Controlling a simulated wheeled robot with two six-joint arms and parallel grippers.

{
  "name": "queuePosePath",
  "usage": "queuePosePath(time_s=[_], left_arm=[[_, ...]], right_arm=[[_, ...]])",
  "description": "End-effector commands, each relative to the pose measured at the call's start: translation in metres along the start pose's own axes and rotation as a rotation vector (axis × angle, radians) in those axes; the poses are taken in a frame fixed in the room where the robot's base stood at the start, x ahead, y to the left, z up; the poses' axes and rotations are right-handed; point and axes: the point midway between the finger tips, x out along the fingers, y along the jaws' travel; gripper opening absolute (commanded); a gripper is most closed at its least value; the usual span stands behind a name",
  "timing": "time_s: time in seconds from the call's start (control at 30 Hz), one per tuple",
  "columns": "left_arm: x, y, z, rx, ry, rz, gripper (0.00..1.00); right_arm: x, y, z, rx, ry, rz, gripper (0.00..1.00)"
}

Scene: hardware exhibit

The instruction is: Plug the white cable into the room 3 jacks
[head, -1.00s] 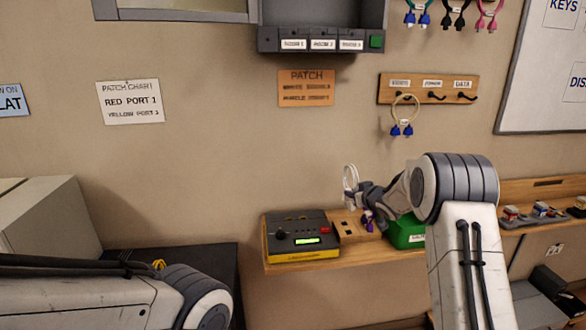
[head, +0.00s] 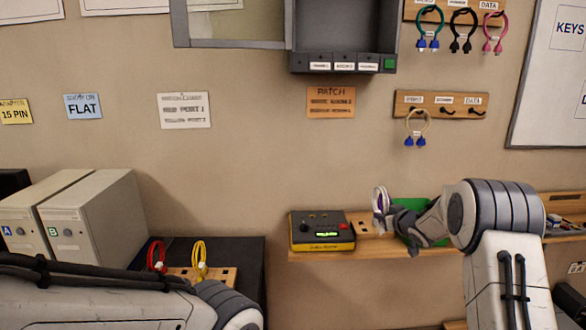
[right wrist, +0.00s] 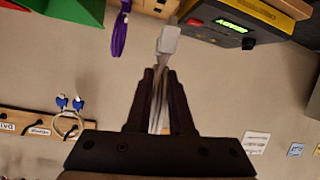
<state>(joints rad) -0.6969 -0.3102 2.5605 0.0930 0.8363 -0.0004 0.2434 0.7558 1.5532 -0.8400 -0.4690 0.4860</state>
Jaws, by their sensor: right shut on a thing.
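In the right wrist view the cable's pale grey-white plug (right wrist: 169,40) sticks out past the jaws (right wrist: 160,88). The gripper is in front of the shelf (head: 320,255), beside a wooden block with dark sockets (head: 361,224). In the wrist view the plug overlaps that block's edge, and I cannot tell whether they touch. No room 3 label is readable, so I cannot identify those jacks. My left gripper is out of view; only its arm shows at lower left.
A black and yellow tester (head: 322,231) stands left of the block. A green bin (head: 410,207) is behind my right gripper. A purple cable (right wrist: 119,36) hangs close to the plug. A beige cable with blue plugs (head: 415,127) hangs on the wall rack. Red and yellow cables (head: 199,258) are at left.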

Motion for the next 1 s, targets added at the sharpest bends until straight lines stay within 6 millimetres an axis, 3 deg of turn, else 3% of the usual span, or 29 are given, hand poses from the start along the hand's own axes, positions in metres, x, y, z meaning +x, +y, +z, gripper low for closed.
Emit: queuePosePath(time_s=[0.27,0.57,0.67,0.8,1.0], left_arm=[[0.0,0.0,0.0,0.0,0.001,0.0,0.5],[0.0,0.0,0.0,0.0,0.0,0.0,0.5],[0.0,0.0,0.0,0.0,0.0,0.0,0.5],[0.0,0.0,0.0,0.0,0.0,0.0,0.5],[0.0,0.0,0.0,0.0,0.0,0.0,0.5]], right_arm=[[-0.006,-0.008,0.048,-0.029,0.007,-0.079,0.0],[-0.03,-0.028,0.128,-0.088,0.027,-0.234,0.0],[-0.048,-0.043,0.164,-0.119,0.041,-0.318,0.0],[-0.091,-0.08,0.221,-0.182,0.064,-0.48,0.0],[-0.159,-0.138,0.261,-0.262,0.098,-0.664,0.0]])
